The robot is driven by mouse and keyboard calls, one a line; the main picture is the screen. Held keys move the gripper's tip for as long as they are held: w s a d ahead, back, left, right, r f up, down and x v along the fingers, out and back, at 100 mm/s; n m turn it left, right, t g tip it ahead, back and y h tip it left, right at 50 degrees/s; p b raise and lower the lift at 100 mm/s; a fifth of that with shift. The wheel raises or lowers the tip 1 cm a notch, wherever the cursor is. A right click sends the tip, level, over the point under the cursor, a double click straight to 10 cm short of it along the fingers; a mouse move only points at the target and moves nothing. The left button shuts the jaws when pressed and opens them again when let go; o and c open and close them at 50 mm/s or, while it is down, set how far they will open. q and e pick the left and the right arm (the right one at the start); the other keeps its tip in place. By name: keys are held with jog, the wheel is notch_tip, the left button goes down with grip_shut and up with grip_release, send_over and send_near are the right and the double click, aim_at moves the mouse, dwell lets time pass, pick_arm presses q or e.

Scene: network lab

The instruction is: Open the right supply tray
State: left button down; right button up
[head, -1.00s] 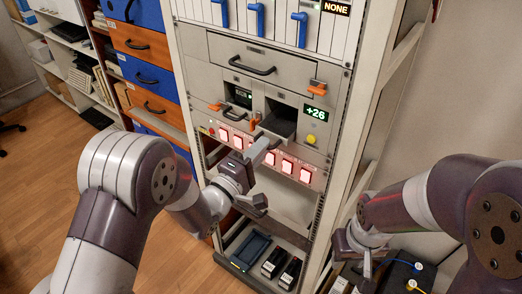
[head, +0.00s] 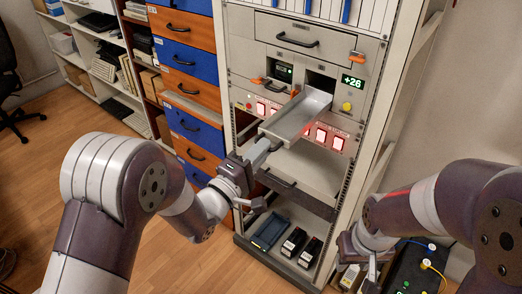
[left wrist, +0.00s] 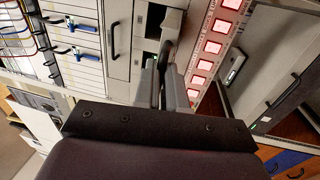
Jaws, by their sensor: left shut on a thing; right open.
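The right supply tray (head: 303,114) is a light grey, shallow, empty tray, drawn well out of its slot in the rack, left of the green "+26" display (head: 353,82). My left gripper (head: 264,149) is at the front end of the tray and is shut on its handle, which the fingers mostly hide. In the left wrist view the closed fingers (left wrist: 166,80) reach toward the rack front. My right gripper (head: 363,257) is open and empty, low at the right, apart from the rack.
A row of lit red buttons (head: 321,136) runs below the tray. A closed drawer (head: 305,35) lies above. Black boxes (head: 294,241) and a blue bin (head: 270,230) sit on the bottom shelf. Blue and orange drawers (head: 191,90) stand at left; wooden floor is open before them.

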pick_arm(q)
jog(key=c, duration=1.2)
grip_release()
jog(key=b+v, duration=0.2)
jog(key=v, duration=1)
jog(key=shift+s+a+f+b, duration=0.15)
jog(key=shift+s+f+b, duration=0.05)
jog(key=shift+s+b, duration=0.1)
